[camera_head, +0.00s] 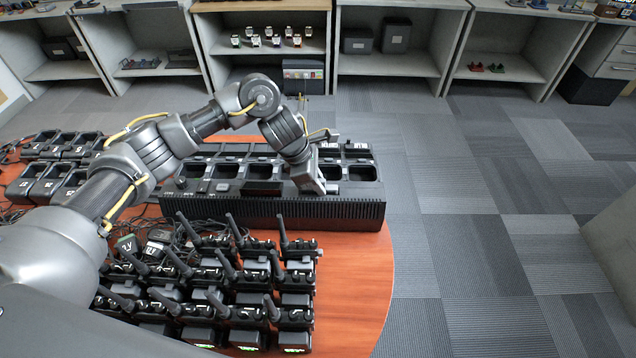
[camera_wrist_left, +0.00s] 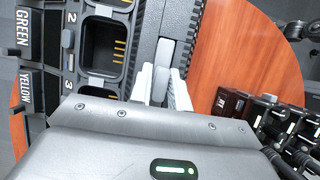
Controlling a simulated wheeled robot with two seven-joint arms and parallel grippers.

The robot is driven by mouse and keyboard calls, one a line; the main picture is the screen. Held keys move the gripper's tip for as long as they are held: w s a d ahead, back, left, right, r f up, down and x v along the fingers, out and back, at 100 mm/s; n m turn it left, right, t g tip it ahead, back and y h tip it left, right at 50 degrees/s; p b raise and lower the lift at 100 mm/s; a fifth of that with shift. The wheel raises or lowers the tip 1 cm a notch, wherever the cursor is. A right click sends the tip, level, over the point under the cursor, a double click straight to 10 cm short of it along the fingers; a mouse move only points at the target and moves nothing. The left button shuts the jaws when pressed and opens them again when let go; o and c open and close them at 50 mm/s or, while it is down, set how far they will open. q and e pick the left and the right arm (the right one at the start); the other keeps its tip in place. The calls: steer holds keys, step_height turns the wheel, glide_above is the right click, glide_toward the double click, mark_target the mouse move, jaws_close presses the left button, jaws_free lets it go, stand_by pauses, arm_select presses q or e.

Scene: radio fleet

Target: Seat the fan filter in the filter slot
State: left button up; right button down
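The long black multi-bay charger (camera_head: 280,208) lies across the table, with a ribbed front face. My left gripper (camera_head: 322,186) is low over its right part, by the front edge. In the left wrist view my pale fingertips (camera_wrist_left: 160,88) point at the strip between the charger's bays (camera_wrist_left: 103,45) and its ribbed side (camera_wrist_left: 183,35). A small grey piece (camera_wrist_left: 164,54) shows beyond and between the fingertips. I cannot tell whether it is part of the fan filter or is gripped. I cannot make out the filter slot. My right gripper is not in view.
Several handheld radios with antennas (camera_head: 245,270) stand in rows in front of the charger. Smaller charger cups (camera_head: 50,180) and cables crowd the left. The wooden table (camera_head: 350,270) is bare at the right front. Shelves (camera_head: 385,62) line the back, with open carpet at right.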

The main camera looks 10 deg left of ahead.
arm_select(q)
steer(key=shift+o, duration=1.1)
steer(key=shift+s+f, duration=0.25)
steer(key=shift+f, duration=0.35)
steer(key=shift+s, duration=0.1)
steer(key=shift+r+p, duration=0.8)
steer(key=shift+p, duration=0.2)
steer(key=shift+w+b+v, duration=0.15)
steer(key=shift+b+v, duration=0.4)
steer(key=shift+v, duration=2.5)
steer(key=shift+w+b+v, duration=0.15)
steer(key=shift+b+v, duration=0.35)
steer(key=shift+v, duration=2.55)
steer(key=shift+d+r, duration=0.1)
